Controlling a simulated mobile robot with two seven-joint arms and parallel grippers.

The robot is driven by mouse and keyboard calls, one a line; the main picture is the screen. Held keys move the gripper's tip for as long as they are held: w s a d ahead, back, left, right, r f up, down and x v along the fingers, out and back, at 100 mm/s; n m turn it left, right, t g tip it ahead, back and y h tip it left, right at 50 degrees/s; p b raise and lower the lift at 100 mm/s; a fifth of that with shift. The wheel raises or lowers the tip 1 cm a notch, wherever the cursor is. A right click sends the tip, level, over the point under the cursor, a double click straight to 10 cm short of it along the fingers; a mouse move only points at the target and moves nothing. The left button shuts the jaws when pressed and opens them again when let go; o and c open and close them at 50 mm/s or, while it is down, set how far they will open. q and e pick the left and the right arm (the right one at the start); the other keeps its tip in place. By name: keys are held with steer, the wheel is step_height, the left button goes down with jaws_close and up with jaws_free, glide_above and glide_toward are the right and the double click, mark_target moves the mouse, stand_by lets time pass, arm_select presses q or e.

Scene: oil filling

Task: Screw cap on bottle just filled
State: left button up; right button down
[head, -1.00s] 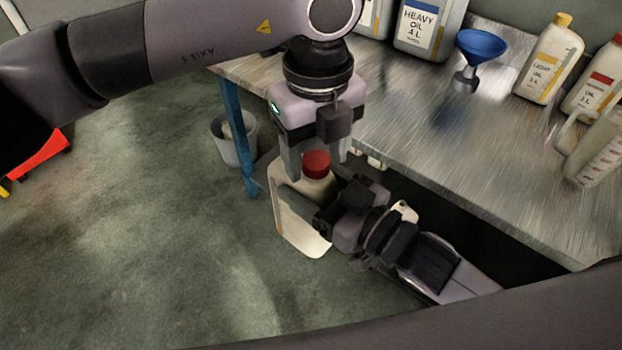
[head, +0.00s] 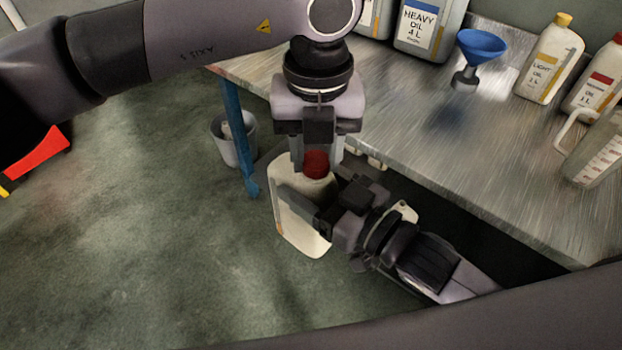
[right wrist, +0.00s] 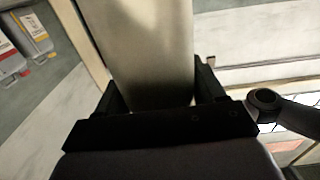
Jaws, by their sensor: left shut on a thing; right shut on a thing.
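The bottle (head: 302,235) is a cream-white jug held upright in front of the table in the head view. My right gripper (head: 318,205) is shut around its body from the right side. In the right wrist view the bottle (right wrist: 150,50) stands between the two black fingers of my right gripper (right wrist: 160,95). A red cap (head: 316,164) sits at the bottle's top. My left gripper (head: 316,160) points down from above and is shut on the cap. Whether the cap is fully seated on the neck is hidden by the fingers.
A metal-topped table (head: 420,130) stands behind the bottle. On it are a heavy oil jug (head: 425,30), a blue funnel (head: 480,48), a yellow-capped light oil bottle (head: 549,65), a red-capped bottle (head: 590,90) and a clear measuring jug (head: 598,150). A grey bin (head: 232,145) stands on the floor.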

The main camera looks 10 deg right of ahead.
arm_select(q)
steer(key=m, duration=1.8)
steer(key=shift+m, duration=0.3)
steer(key=m, duration=0.7)
steer(key=shift+f, duration=0.1)
steer(key=o, duration=1.2)
steer(key=shift+o, duration=0.2)
step_height(320, 180, up, 12)
steer(key=shift+d, duration=0.1)
